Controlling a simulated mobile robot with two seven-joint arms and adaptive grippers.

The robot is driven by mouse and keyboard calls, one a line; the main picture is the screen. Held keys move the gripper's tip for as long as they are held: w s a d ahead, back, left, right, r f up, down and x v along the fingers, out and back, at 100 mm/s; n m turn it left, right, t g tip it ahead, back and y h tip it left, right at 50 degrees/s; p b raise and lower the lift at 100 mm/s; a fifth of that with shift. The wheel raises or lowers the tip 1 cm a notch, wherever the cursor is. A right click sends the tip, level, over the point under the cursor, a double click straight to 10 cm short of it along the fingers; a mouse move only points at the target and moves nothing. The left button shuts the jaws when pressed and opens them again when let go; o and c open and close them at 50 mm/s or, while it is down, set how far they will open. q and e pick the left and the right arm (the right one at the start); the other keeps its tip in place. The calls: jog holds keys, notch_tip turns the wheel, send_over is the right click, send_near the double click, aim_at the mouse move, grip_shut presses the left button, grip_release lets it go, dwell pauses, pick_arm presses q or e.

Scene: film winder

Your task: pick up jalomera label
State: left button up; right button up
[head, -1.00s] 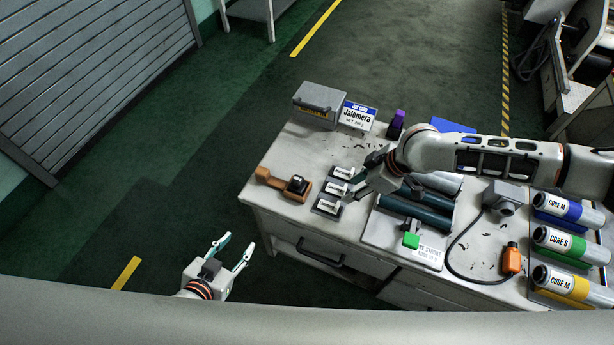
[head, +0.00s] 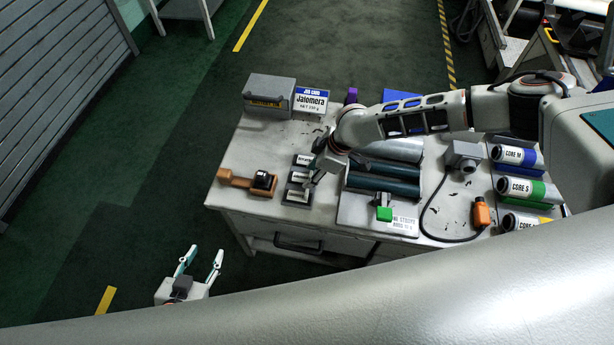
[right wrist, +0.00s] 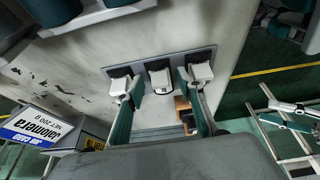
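Three small white label pieces stand in a row on dark holders near the table's left end: a far one (head: 304,159), a middle one (head: 299,177) and a near one (head: 297,195). Their print is too small to read for certain. My right gripper (head: 312,182) is just beside the row. In the right wrist view its two fingers (right wrist: 161,92) are apart, with the middle label piece (right wrist: 159,78) seen between them and nothing held. Contact cannot be told. My left gripper (head: 202,258) is open and empty, over the floor left of the table.
A job card reading Jalomera (head: 311,101) stands by a grey box (head: 266,95) at the back left. A wooden-handled tool (head: 236,180) lies left of the labels. Dark rollers (head: 385,180) and labelled core tubes (head: 520,188) lie to the right.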

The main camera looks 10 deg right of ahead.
jog(key=c, duration=0.8)
jog(key=shift+r, duration=0.15)
